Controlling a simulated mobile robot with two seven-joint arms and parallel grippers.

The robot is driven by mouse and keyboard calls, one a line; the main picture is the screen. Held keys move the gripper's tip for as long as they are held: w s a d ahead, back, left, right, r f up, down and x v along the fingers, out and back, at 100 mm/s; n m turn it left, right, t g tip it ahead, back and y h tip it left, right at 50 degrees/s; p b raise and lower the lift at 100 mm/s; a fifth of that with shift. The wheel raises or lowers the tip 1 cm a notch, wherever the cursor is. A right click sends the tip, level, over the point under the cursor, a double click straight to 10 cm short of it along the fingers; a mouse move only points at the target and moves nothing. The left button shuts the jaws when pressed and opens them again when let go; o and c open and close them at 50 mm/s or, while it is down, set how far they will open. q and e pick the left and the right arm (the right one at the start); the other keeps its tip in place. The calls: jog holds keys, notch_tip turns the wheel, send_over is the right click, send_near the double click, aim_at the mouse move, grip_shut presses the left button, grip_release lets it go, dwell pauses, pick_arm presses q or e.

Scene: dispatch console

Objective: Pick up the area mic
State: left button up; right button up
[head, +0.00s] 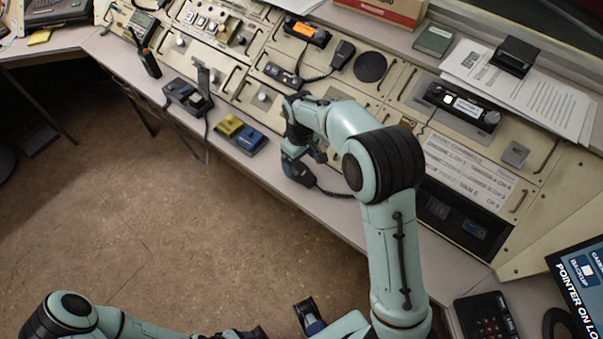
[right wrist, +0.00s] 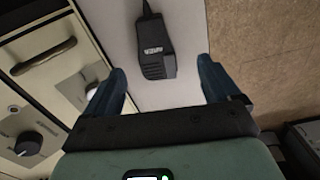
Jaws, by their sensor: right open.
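The area mic (right wrist: 156,50) is a dark hand mic with a small white label, lying on the pale desk ledge with its cord running up the right wrist view. In the head view the mic (head: 298,172) lies near the ledge's front edge, its cord trailing right, partly hidden by my right gripper. My right gripper (right wrist: 160,85) is open, its two blue fingers spread on either side of the mic's line; the mic lies between and beyond the fingertips, and no contact shows. Part of my left gripper (head: 308,315) shows low at the bottom edge; its jaws are unclear.
Yellow and blue devices (head: 240,134) and a dark cradle unit (head: 188,97) sit left along the ledge. Another hand mic (head: 342,54) lies farther back on the console. A black speaker unit (head: 462,106) and papers (head: 540,95) are at right. Open floor (head: 160,220) lies in front.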

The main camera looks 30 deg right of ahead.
aim_at(301, 170)
jog(key=f, duration=0.5)
jog(key=shift+w+d+f, duration=0.25)
jog(key=shift+f, duration=0.1)
jog(key=c, duration=1.2)
jog(key=shift+c, duration=0.2)
jog(key=shift+r, duration=0.15)
